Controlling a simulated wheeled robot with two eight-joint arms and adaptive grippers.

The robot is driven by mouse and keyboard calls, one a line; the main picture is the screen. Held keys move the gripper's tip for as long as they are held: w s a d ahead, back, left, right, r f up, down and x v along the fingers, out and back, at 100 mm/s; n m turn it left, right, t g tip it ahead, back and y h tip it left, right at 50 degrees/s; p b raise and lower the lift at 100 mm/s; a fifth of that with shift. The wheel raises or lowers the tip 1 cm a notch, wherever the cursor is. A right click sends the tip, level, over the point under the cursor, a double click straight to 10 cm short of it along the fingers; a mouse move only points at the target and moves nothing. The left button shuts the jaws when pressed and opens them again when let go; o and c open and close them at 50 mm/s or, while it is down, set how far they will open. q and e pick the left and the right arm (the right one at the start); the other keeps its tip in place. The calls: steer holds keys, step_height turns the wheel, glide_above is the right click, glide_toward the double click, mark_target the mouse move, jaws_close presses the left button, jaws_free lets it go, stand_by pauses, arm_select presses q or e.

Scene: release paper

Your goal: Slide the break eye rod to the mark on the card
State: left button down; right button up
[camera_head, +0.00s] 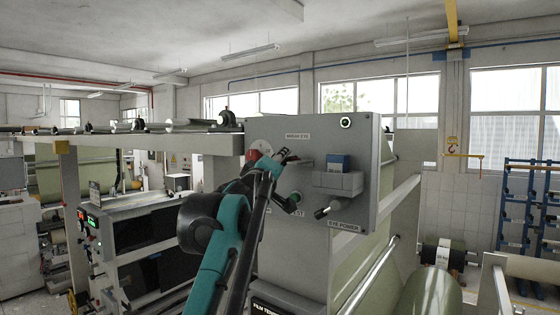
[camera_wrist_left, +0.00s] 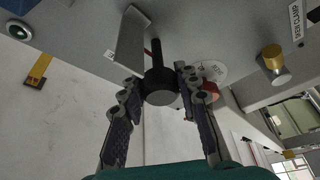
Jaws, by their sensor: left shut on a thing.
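The grey panel (camera_head: 355,130) bears a label reading roughly "BREAK EYE" and one reading "EYE POWER". My left gripper (camera_wrist_left: 160,84) is shut on the black round knob (camera_wrist_left: 160,90) of the break eye rod, whose dark stem (camera_wrist_left: 156,52) runs to the panel. In the head view my left gripper (camera_head: 287,180) is in front of the panel, and the rod's knob cannot be made out. A blue and white card (camera_head: 338,163) stands at a grey block (camera_head: 338,183) to the gripper's right. No mark on it is legible. My right gripper is not in view.
A red button (camera_head: 254,155) is just left of the gripper. A switch knob (camera_head: 322,213) sits below the block. A green-lit indicator (camera_head: 345,123) is at the panel's upper right. A brass-coloured knob (camera_wrist_left: 272,62) shows in the wrist view. Machine rollers lie below.

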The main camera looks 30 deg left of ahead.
arm_select(q)
steer(key=c, duration=1.1)
jaws_free()
steer(key=shift+s, duration=0.1)
steer(key=v, duration=1.2)
